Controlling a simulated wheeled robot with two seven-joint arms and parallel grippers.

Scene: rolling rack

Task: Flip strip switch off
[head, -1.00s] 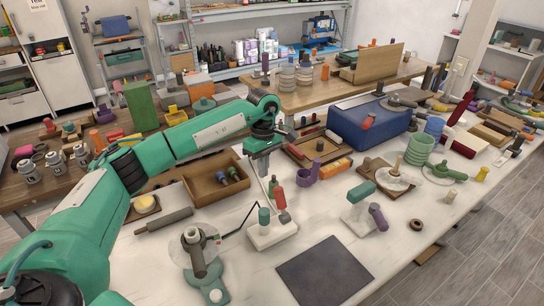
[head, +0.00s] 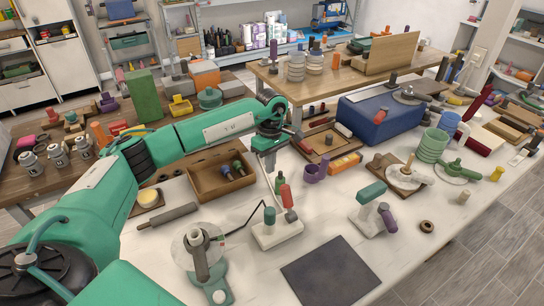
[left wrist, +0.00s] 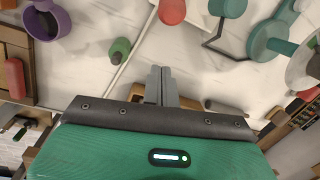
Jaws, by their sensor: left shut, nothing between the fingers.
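A white block-shaped base (head: 277,236) lies on the light worktop, with a teal upright piece (head: 269,215) and a tilted red handle (head: 286,195) on it. It looks like the strip, but I cannot tell which part is its switch or its setting. In the left wrist view a red piece (left wrist: 172,10) and a teal piece (left wrist: 228,8) show at the top edge. My left gripper (head: 268,168) is above the worktop, behind the white base and apart from it. Its fingers (left wrist: 160,85) are shut and empty. My right gripper is not in view.
A small green-topped piece (head: 279,183) stands beside the red handle. An open brown box (head: 205,190) is left of my gripper. A purple ring-shaped holder (head: 315,174) is to the right. A dark flat mat (head: 330,270) lies in front, and a second white-based fixture (head: 366,222) stands at right.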

